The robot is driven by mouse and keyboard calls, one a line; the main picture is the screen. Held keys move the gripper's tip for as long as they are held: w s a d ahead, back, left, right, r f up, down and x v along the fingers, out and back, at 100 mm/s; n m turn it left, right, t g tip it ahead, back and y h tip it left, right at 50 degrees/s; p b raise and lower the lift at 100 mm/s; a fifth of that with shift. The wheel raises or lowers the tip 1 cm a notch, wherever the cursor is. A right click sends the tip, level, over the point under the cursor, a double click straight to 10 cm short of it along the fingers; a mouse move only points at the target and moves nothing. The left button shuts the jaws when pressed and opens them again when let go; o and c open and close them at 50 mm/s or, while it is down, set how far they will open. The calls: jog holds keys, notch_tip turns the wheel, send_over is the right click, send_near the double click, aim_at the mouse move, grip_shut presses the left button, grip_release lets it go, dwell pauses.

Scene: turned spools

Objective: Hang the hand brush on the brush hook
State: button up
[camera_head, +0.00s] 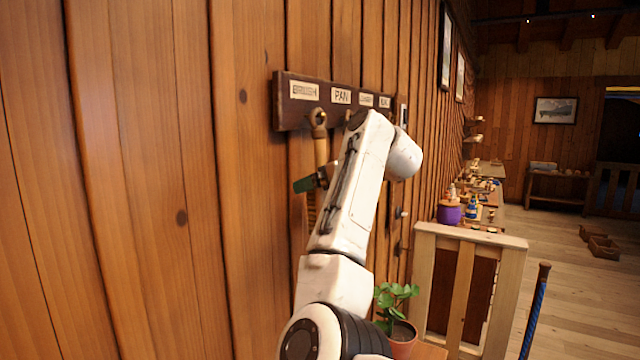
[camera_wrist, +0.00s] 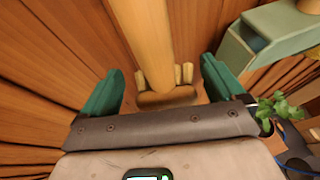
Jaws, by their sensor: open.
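The hand brush (camera_head: 321,150) is upright under the BRUSH label, its pale wooden handle top at the brush hook (camera_head: 318,116) on the dark board. The hook and the handle top overlap in this view, and it looks hung there. In the wrist view the handle (camera_wrist: 150,45) runs down to the brush head (camera_wrist: 167,98). My gripper (camera_wrist: 161,68) is open, with one green finger on each side of the handle and a gap to both. In the head view a green finger (camera_head: 303,184) shows left of the handle; my arm hides the rest.
The dark label board (camera_head: 283,112) is fixed to the plank wall, with PAN and other labels to the right. A pale green object (camera_wrist: 262,45) is close by my right finger in the wrist view. A potted plant (camera_head: 402,335) and a wooden gate-like frame (camera_head: 425,275) stand at right.

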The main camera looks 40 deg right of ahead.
jog(key=shift+s, duration=0.1)
jog(key=a+b+v, duration=0.1)
jog(key=b+v, duration=0.2)
jog(key=v, duration=0.7)
jog(key=shift+s+d+b, duration=0.3)
jog(key=shift+d, duration=0.25)
jog(key=shift+r, duration=0.1)
